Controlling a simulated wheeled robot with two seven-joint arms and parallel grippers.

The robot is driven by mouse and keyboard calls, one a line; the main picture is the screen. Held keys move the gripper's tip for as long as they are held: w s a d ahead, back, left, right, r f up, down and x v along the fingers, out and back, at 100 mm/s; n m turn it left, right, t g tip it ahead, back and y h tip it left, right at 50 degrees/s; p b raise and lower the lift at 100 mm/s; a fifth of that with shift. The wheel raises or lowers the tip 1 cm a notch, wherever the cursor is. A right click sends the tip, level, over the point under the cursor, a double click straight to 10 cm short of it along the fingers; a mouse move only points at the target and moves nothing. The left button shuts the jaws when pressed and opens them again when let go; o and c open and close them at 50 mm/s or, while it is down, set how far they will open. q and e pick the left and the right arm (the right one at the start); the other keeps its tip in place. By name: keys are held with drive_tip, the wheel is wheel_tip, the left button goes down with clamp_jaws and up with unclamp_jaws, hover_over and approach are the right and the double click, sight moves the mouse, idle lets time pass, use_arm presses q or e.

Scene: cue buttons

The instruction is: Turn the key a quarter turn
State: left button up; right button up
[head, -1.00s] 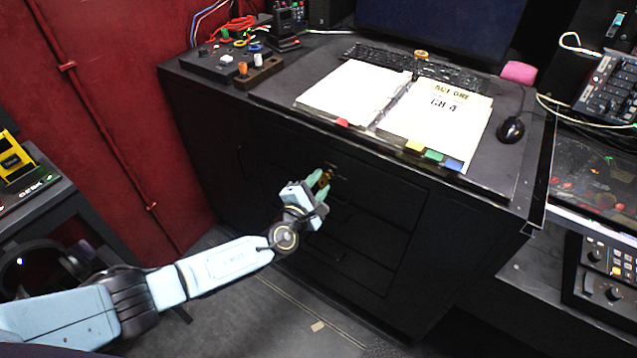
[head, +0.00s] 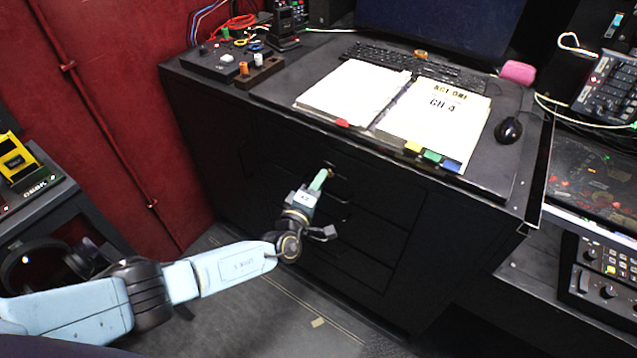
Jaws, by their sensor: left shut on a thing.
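The key (head: 330,173) is a small brass-coloured piece at the top drawer of the black desk cabinet, mostly hidden by my fingers. My left gripper (head: 322,178) reaches up to it from below left, with its green fingertips shut on the key. The gripper is rolled so that one finger largely covers the other. The drawer front (head: 365,185) is closed. My right gripper is not in view.
The desk top above holds an open script binder (head: 435,110), a keyboard (head: 420,68), a mouse (head: 508,130) and a small control box (head: 215,62). More drawers lie below the key.

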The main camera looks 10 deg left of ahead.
use_arm(q)
drive_tip(key=o, duration=1.1)
drive_tip(key=shift+c, duration=0.2)
